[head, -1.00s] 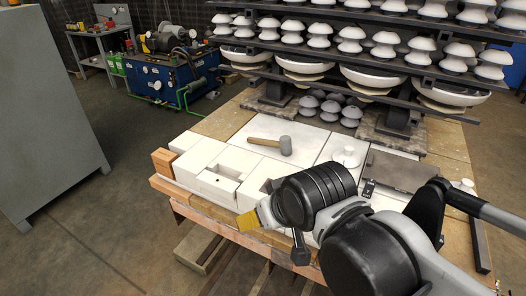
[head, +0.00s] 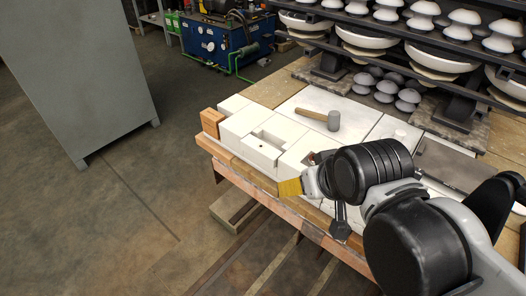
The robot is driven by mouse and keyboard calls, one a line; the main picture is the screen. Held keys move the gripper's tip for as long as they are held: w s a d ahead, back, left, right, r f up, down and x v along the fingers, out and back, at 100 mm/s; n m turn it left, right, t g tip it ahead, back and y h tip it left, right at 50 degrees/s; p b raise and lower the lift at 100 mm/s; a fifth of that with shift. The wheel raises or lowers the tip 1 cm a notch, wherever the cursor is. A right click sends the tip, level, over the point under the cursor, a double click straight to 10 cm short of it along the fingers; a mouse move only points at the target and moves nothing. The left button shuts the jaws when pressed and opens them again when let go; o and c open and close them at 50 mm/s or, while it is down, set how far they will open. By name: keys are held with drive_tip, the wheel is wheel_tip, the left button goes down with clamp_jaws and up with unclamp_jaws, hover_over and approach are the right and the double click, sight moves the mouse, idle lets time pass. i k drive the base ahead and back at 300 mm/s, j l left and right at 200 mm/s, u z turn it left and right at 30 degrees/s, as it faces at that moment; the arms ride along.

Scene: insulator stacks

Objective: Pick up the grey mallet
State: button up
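The grey mallet (head: 322,118) lies on its side on a white slab on the workbench, in the head view. Its wooden handle points to the left and its grey cylindrical head is at the right end. My gripper (head: 340,228) is only partly visible below my dark wrist, in front of the bench's near edge. It is nearer to the camera than the mallet and well apart from it. I cannot tell whether its fingers are open or shut.
White blocks with recesses (head: 262,152) stand along the bench's near left side, beside an orange-brown block (head: 211,122). Racks of grey insulators (head: 425,15) rise behind the mallet. A grey cabinet (head: 85,75) stands at the left. The floor between is open.

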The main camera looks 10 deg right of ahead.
sight(334, 117)
drive_tip(key=i+j+z, duration=0.4)
drive_tip(key=i, duration=0.15)
drive_tip(key=i+j+z, duration=0.85)
drive_tip(key=j, duration=0.45)
drive_tip(key=i, duration=0.05)
